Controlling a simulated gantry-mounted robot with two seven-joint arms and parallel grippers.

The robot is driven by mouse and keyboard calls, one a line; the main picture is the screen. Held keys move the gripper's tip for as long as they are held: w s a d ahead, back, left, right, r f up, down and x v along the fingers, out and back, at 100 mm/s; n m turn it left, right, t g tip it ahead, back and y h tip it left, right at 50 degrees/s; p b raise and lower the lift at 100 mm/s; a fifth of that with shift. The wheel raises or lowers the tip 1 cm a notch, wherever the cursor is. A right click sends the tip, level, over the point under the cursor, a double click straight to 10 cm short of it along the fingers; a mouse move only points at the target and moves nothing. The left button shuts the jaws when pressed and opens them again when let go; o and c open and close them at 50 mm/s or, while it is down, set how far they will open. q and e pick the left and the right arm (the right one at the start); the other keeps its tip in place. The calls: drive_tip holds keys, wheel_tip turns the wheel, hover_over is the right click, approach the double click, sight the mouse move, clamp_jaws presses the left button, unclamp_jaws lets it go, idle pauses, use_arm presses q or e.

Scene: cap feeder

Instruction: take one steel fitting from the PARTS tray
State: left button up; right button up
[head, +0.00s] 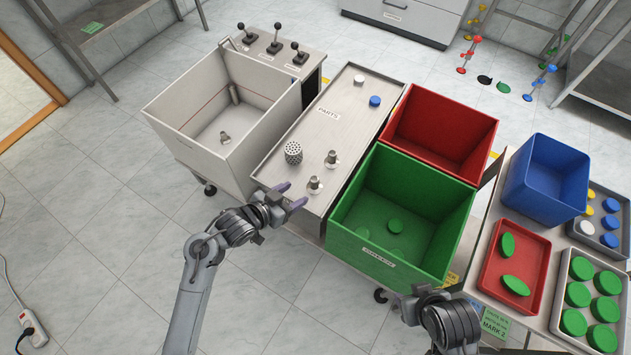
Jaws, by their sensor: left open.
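The PARTS tray (345,125) is a long grey metal tray in the middle of the head view. Two steel fittings stand near its front end: one (331,159) farther back, one (315,185) closer to the front edge. My left gripper (297,193) is open and empty at the tray's front left end, its purple-grey fingertips just left of the nearer fitting. I cannot tell its exact height above the tray.
A perforated metal cylinder (293,152), a white cap (359,80) and a blue cap (375,101) are also on the tray. A white-walled bin (180,105) stands left, green (345,235) and red (440,115) bins right. The tray's middle is clear.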

sight(311, 184)
use_arm(q)
drive_tip(key=b+x, duration=0.1)
drive_tip(key=x, duration=0.2)
drive_tip(key=shift+s, duration=0.1)
drive_tip(key=shift+r+b+x, duration=0.15)
drive_tip(key=shift+b+x, duration=0.6)
drive_tip(key=shift+x, duration=0.6)
drive_tip(key=shift+r+b+x, duration=0.1)
drive_tip(key=shift+b+x, duration=0.65)
drive_tip(key=shift+x, duration=0.6)
drive_tip(key=shift+d, duration=0.1)
clamp_jaws()
